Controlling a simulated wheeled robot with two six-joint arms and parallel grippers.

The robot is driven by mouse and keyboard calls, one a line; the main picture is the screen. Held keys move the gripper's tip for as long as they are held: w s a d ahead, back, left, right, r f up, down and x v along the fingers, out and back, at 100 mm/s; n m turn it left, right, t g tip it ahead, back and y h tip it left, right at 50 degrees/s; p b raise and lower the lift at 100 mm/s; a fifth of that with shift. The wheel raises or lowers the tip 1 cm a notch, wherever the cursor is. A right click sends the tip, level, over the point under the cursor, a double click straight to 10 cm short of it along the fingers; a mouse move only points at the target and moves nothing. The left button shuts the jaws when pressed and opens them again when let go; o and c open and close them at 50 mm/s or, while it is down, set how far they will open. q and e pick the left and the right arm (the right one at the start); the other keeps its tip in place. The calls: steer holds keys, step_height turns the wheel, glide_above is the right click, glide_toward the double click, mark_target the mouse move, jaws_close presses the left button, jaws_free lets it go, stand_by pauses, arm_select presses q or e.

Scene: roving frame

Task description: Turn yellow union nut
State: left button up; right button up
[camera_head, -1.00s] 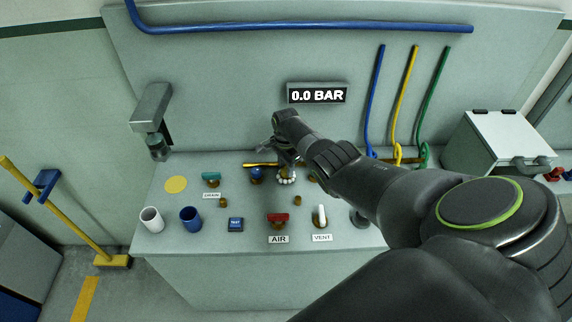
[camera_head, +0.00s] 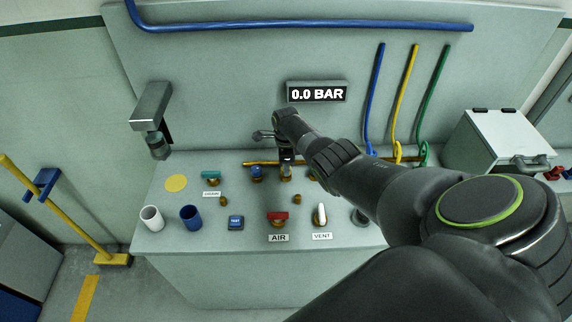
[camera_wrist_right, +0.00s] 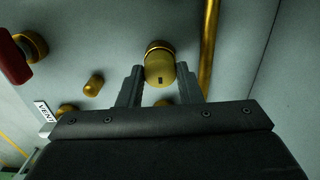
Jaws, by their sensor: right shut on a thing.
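The yellow union nut (camera_wrist_right: 159,66) shows in the right wrist view as a rounded brass-yellow piece with a small dark mark on its face. My right gripper (camera_wrist_right: 160,80) has one finger on each side of it and is shut on it. In the head view my right gripper (camera_head: 287,168) points down at the brass pipe line on the bench, and its own body mostly hides the nut there. My left gripper is in neither view.
A display (camera_head: 317,92) reads 0.0 BAR. A brass pipe (camera_wrist_right: 209,45) runs beside the nut.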

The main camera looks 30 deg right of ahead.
steer(key=shift+r, duration=0.1)
steer(key=o, duration=1)
steer(key=shift+r, duration=0.1)
steer(key=shift+r+b, duration=0.5)
steer(key=shift+r, duration=0.8)
step_height(320, 180, up, 15)
steer(key=shift+f+b, duration=0.2)
steer(key=shift+b, duration=0.8)
steer(key=shift+f, duration=0.1)
